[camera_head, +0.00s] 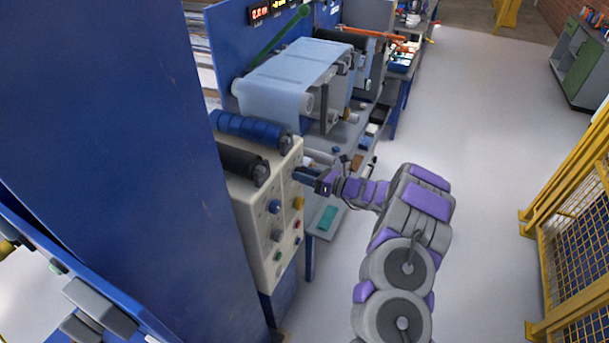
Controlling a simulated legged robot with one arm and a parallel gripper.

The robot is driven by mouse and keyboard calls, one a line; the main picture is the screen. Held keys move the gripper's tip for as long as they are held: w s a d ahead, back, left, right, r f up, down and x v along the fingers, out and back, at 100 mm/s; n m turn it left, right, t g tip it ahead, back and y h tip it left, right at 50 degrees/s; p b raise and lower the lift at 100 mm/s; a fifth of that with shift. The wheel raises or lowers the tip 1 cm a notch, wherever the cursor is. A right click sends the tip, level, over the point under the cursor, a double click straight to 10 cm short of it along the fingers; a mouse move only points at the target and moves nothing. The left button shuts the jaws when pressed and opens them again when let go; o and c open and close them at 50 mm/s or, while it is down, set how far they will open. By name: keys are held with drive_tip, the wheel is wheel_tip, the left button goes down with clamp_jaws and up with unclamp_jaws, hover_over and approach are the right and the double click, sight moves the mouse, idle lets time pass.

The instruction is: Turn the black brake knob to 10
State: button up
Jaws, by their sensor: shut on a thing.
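The beige control panel (252,225) of the machine stands at center left, with its knob-bearing face turned to the right. My gripper (303,176) is at the upper part of this face, reaching in from the right. It is shut on what appears to be the black brake knob, which the fingers mostly hide. The knob's pointer and the scale numbers around it cannot be read. My purple and grey arm fills the lower middle.
Below my gripper are a blue knob (275,207), a yellow knob (298,202) and a red button (297,224). A dark roller (240,161) and a blue roller (250,130) lie above the panel. Yellow fencing (570,230) stands right; the floor between is clear.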

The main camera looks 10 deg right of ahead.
drive_tip(key=shift+f, duration=0.15)
drive_tip(key=shift+f+n+b, duration=0.1)
drive_tip(key=shift+n+b, duration=3.4)
drive_tip(key=shift+n, duration=0.8)
drive_tip(key=o, duration=0.8)
drive_tip(key=shift+o, duration=1.3)
